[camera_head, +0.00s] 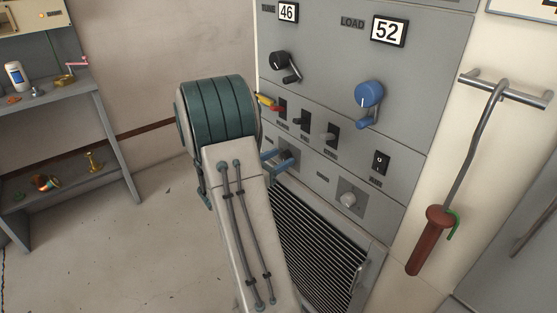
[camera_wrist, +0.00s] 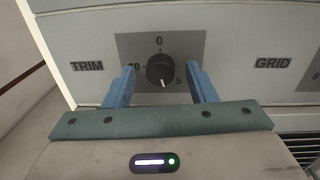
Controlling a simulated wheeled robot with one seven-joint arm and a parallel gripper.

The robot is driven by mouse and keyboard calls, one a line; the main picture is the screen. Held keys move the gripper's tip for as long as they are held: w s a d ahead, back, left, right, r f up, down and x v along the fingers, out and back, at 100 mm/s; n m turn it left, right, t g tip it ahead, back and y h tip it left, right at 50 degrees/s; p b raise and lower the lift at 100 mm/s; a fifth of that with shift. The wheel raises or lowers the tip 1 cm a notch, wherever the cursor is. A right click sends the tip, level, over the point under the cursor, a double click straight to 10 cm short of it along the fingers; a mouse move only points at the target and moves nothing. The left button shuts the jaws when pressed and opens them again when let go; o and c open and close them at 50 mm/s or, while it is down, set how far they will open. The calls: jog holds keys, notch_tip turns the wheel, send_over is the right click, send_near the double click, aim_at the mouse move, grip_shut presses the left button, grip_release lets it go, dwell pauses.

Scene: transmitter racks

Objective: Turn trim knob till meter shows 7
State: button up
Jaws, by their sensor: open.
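The trim knob (camera_wrist: 160,70) is a round black knob with a white pointer line, on a grey plate beside the word TRIM. Its pointer aims down, slightly right. The scale shows 0 at the top and 5 at lower right; a left mark is partly hidden by a finger. My gripper (camera_wrist: 161,78) is open, its blue fingers on either side of the knob with gaps visible. In the head view my gripper (camera_head: 278,160) is at the rack's lower panel, where my arm hides much of the knob area. No trim meter is readable; the visible displays read 46 and 52.
The rack has a black crank knob (camera_head: 280,65), a blue LOAD knob (camera_head: 368,95), a row of switches (camera_head: 303,122), and the GRID knob (camera_head: 348,200) right of my gripper. A red-handled hook (camera_head: 430,240) hangs at right. A shelf (camera_head: 60,105) stands at left.

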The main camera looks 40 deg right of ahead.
jog(key=shift+d, duration=0.2)
jog(key=shift+c, duration=0.3)
jog(key=c, duration=0.9)
jog(key=shift+r+p, duration=0.1)
jog(key=shift+p, duration=0.35)
